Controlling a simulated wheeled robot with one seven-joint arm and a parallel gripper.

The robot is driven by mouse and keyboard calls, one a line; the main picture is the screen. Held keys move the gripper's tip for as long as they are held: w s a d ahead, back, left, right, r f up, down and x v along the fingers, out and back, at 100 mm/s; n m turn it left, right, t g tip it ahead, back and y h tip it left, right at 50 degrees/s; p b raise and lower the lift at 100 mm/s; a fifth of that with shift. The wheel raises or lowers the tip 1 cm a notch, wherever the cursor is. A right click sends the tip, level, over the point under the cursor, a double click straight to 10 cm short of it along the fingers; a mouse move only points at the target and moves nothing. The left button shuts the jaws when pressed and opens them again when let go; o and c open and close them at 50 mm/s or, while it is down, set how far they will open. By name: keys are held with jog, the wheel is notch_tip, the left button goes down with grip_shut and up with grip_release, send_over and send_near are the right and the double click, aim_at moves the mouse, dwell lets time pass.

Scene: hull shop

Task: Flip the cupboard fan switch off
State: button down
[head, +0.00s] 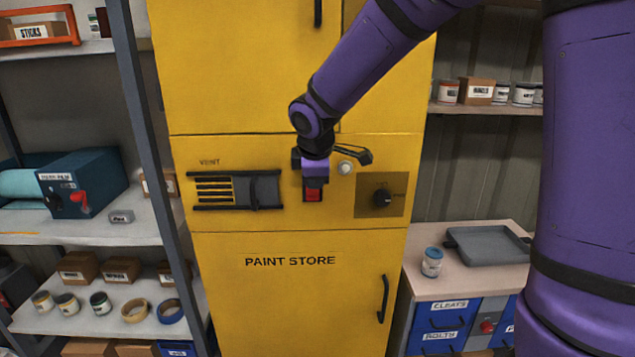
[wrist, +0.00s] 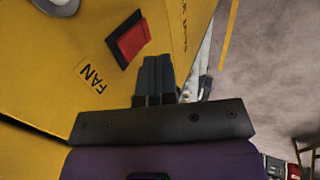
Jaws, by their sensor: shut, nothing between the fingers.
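The fan switch is a red rocker in a dark frame on the yellow cupboard (head: 300,290) front. In the head view the red switch (head: 313,195) shows just below my gripper (head: 313,182), which partly covers it. In the wrist view the red switch (wrist: 133,40) lies just beyond and left of my fingertips (wrist: 157,62), beside a label reading FAN (wrist: 91,76). My gripper is shut, with its fingers together and nothing between them. I cannot tell whether the fingers touch the panel, or which way the rocker is tilted.
Left of the switch is a vent with a black slider (head: 235,190). Right of it are a pale round knob (head: 346,167) and a black dial (head: 382,197). Shelves with tins and boxes stand at the left. A bench with a grey tray (head: 487,244) stands at the right.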

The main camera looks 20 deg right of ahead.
notch_tip(320, 180, up, 9)
jog(key=s, duration=0.1)
jog(key=shift+s+a, duration=0.15)
jog(key=shift+a, duration=0.1)
jog(key=shift+r, duration=0.15)
dwell(0.3)
jog(key=s+d+m, duration=0.2)
jog(key=s+m, duration=0.2)
jog(key=s, duration=0.5)
jog(key=s+d+m+y, duration=0.1)
jog(key=s+d+m, duration=0.2)
jog(key=s, duration=0.7)
jog(key=s+d+m, duration=0.3)
jog(key=s+m, duration=0.4)
jog(key=s, duration=0.2)
jog(key=shift+s+r+y, duration=0.15)
jog(key=shift+r+y, duration=0.05)
jog(key=shift+y, duration=0.1)
